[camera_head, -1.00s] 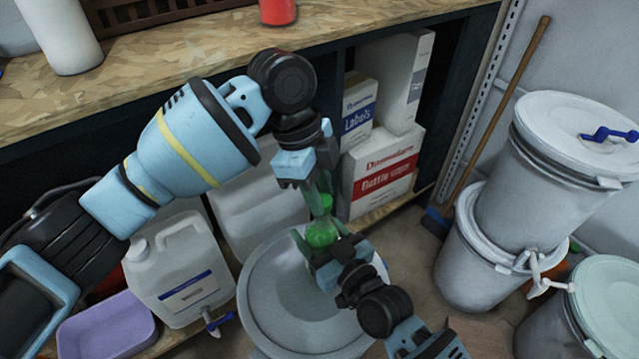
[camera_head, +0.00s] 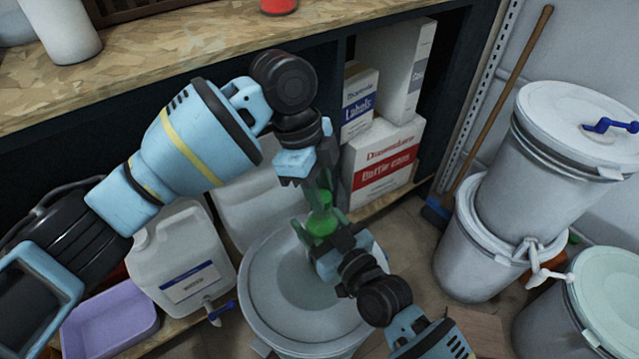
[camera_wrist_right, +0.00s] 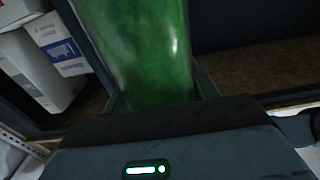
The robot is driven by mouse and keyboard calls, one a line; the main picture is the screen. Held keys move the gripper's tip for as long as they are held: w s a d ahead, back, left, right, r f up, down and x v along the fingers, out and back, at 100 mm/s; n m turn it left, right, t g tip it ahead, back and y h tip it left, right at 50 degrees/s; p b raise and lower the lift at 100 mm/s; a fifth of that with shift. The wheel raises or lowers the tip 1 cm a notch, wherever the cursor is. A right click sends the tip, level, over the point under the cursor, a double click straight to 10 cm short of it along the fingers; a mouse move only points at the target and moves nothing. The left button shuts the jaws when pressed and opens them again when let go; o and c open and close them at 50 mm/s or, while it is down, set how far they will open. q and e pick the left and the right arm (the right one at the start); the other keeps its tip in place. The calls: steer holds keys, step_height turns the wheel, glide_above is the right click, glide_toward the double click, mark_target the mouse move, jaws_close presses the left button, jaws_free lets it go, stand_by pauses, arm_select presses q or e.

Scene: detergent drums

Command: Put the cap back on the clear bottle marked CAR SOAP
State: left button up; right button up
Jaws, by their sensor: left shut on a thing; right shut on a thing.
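The clear bottle (camera_head: 321,224) with green liquid is held over a grey drum lid (camera_head: 262,290). My right gripper (camera_head: 330,243) is shut around it; in the right wrist view the bottle (camera_wrist_right: 150,50) rises from between the jaws. No CAR SOAP marking is legible. My left gripper (camera_head: 320,186) comes from above and is shut on a small green thing (camera_head: 324,198), seemingly the cap, just above the bottle. Whether cap and bottle touch is hard to tell, as the fingers partly cover the bottle's mouth.
A workbench (camera_head: 190,60) runs along the back, with cartons (camera_head: 385,165) on its lower shelf. A white jug (camera_head: 180,260) and lilac tub (camera_head: 108,322) stand left. Stacked white drums (camera_head: 560,150) and a broom (camera_head: 500,100) stand right.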

arm_select(q)
steer(key=shift+f, duration=0.6)
stand_by(0.4)
arm_select(e)
jaws_close()
arm_select(q)
steer(key=m+g+y, duration=0.1)
steer(key=m, duration=0.4)
steer(key=shift+w+d+m, duration=0.1)
steer(key=shift+m, duration=0.2)
steer(key=m+y, duration=0.1)
steer(key=m, duration=0.3)
steer(key=shift+d+g, duration=0.1)
steer(key=shift+g, duration=0.2)
steer(key=m+y, duration=0.1)
steer(key=m, duration=0.5)
steer(key=shift+d+m+y, duration=0.1)
steer(key=shift+m+y, duration=0.2)
steer(key=shift+y, duration=0.1)
steer(key=m, duration=0.3)
steer(key=m+y, duration=0.1)
steer(key=m, duration=0.2)
steer(key=shift+d+m+y, duration=0.1)
steer(key=shift+m+y, duration=0.2)
steer(key=o, duration=0.9)
